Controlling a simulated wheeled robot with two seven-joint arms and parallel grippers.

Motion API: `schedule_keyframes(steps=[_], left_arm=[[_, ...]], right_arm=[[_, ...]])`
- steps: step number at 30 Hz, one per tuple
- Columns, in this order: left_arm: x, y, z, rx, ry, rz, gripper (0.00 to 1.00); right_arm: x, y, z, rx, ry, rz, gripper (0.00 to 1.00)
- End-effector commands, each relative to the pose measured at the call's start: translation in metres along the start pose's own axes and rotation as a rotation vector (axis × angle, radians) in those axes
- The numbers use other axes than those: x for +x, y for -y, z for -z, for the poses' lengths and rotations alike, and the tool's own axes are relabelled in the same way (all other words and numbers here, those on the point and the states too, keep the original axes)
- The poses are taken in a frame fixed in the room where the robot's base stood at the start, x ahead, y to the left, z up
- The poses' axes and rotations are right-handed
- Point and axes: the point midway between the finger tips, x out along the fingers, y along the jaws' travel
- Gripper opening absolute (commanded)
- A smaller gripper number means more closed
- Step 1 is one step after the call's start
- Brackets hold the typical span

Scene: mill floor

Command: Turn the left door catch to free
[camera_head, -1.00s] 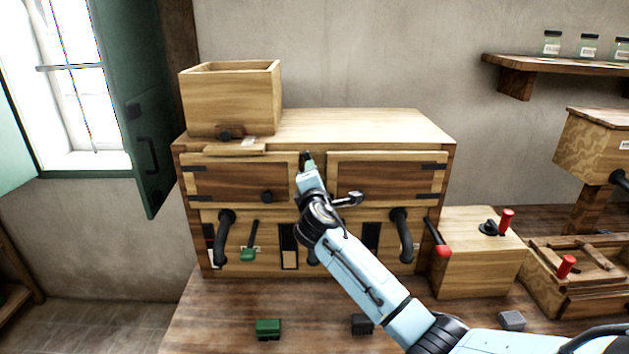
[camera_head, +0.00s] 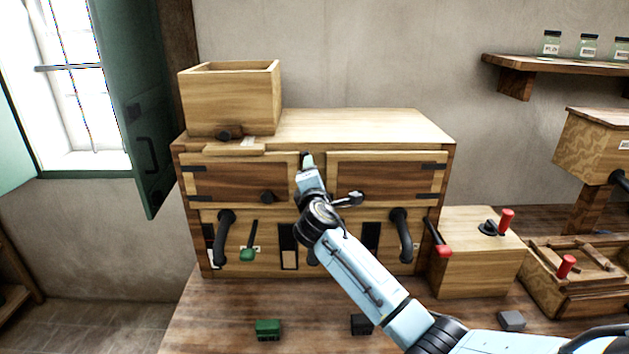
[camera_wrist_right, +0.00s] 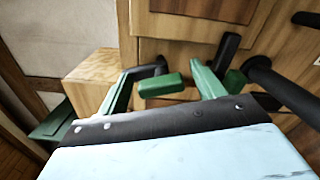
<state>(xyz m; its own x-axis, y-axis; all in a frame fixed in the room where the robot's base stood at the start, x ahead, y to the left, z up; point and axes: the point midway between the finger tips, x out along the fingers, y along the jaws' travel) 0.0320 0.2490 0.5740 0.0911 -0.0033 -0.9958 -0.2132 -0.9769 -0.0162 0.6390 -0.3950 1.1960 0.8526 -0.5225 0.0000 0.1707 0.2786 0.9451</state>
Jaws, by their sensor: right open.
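A wooden cabinet has a left door (camera_head: 225,182) and a right door (camera_head: 388,182), both closed in the head view. A dark round knob (camera_head: 267,197) sits at the left door's lower right. My right gripper (camera_head: 307,162) is in front of the gap between the doors, at their upper part. In the right wrist view its green fingers (camera_wrist_right: 192,86) are apart, with nothing clearly held between them. A black bar (camera_wrist_right: 226,50) shows just beyond the right finger; I cannot tell whether it is the catch. My forearm hides the middle of the cabinet. My left gripper is not in view.
Black handles (camera_head: 225,236) and (camera_head: 402,236) stick out below the doors, with a green-tipped lever (camera_head: 249,245) and a red-tipped lever (camera_head: 437,238). An open wooden box (camera_head: 230,100) stands on top. Small blocks (camera_head: 268,329) lie on the bench in front.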

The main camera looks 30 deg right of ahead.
Motion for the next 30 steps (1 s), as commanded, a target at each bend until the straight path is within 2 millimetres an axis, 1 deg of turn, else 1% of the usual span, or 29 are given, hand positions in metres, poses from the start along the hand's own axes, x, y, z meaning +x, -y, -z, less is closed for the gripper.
schedule_keyframes(steps=[5, 8, 18, 22, 27, 30], left_arm=[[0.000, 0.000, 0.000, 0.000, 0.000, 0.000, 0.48], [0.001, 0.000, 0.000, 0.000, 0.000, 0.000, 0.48], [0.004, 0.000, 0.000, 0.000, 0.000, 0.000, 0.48], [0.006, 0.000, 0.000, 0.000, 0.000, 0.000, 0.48], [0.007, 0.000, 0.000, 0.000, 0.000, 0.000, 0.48], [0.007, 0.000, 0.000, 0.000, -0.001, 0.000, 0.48]], right_arm=[[-0.011, 0.000, 0.001, 0.000, -0.001, -0.001, 0.67], [-0.026, 0.001, 0.001, 0.000, -0.002, -0.001, 0.67], [-0.094, 0.001, 0.001, 0.001, -0.004, 0.000, 0.67], [-0.115, 0.001, 0.001, 0.002, -0.002, 0.000, 0.67], [-0.131, 0.001, 0.000, 0.001, -0.001, 0.000, 0.67], [-0.134, 0.000, 0.000, 0.000, 0.000, 0.000, 0.67]])
